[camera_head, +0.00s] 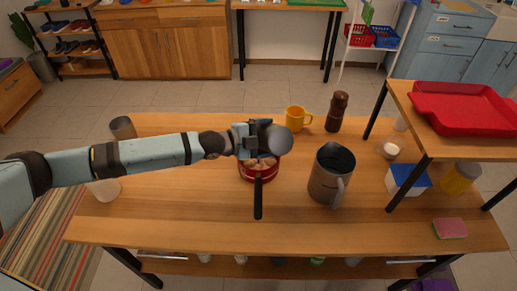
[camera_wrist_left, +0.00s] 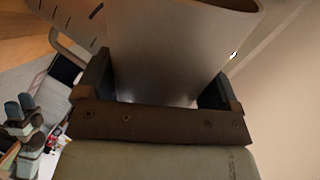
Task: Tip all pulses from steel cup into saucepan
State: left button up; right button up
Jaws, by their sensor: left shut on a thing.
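My left gripper (camera_head: 258,130) is shut on the steel cup (camera_head: 278,142), above the red saucepan (camera_head: 259,174). The cup is tipped over, with a round grey end turned toward the head camera. The left wrist view shows the cup's smooth grey wall (camera_wrist_left: 175,45) between the two fingers of the gripper (camera_wrist_left: 160,88). The cup's inside is hidden, so I cannot tell whether pulses are left in it. The saucepan stands on the table with its black handle toward the front edge. Light brown pieces (camera_head: 262,163) show in it, partly covered by the gripper and cup. My right gripper is out of view.
A large grey jug (camera_head: 327,178) stands right of the saucepan on the wooden table (camera_head: 190,215). A yellow mug (camera_head: 296,119) and a brown grinder (camera_head: 337,112) stand behind. Another metal cup (camera_head: 122,128) is at left. A raised shelf with a red tray (camera_head: 465,107) stands at right.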

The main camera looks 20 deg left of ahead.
pick_arm(q)
jog(key=shift+w+a, duration=0.15)
jog(key=shift+a, duration=0.05)
